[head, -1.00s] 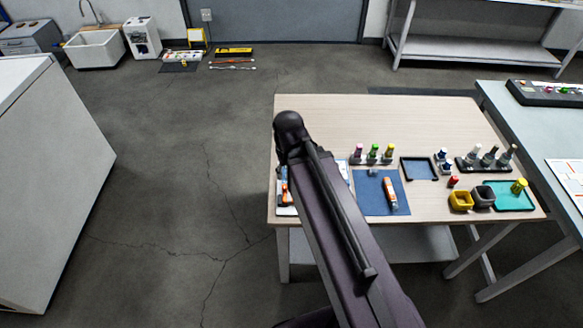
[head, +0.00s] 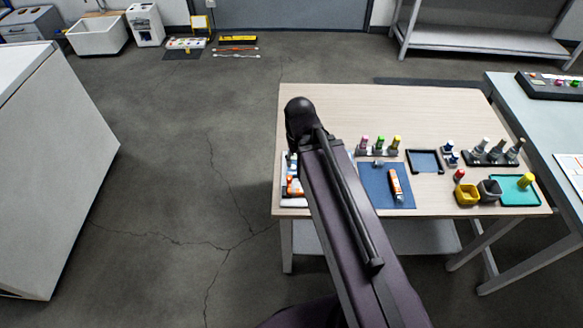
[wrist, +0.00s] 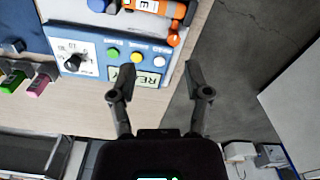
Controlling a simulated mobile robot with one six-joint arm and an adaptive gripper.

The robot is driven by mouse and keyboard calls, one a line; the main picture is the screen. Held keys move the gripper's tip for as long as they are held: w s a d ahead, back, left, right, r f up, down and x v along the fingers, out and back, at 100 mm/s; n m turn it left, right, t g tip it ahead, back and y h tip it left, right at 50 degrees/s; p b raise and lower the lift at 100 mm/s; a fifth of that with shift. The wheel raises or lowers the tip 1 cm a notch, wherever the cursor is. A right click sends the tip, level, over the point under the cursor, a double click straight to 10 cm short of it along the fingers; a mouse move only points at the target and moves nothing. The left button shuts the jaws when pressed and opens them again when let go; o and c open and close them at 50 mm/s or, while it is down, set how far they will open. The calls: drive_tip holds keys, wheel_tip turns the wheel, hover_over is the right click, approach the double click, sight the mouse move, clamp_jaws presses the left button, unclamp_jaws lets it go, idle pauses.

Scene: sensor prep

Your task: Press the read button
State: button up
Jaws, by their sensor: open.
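A white and blue device panel (wrist: 88,52) shows in the wrist view, seen upside down. It has a black knob (wrist: 73,62), a green button (wrist: 113,53), a yellow button (wrist: 136,57) and a white button (wrist: 159,61). A pale label (wrist: 148,78) with dark letters sits by them; I cannot tell which button is the read button. My gripper (wrist: 158,72) is open and empty, its fingers apart near the panel's edge, the right one over the floor beyond the table. In the head view my arm hides the gripper and most of the panel (head: 289,203).
An orange and white device (wrist: 160,8) lies beside the buttons. A blue mat (head: 375,190) holds an orange tube (head: 395,184). Colour-capped bottles (head: 379,145), a dark tray (head: 425,161) and yellow and grey cups stand on the table's right. The table's back is clear.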

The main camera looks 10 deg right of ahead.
clamp_jaws()
drive_tip(key=shift+d, duration=0.1)
idle(1.2)
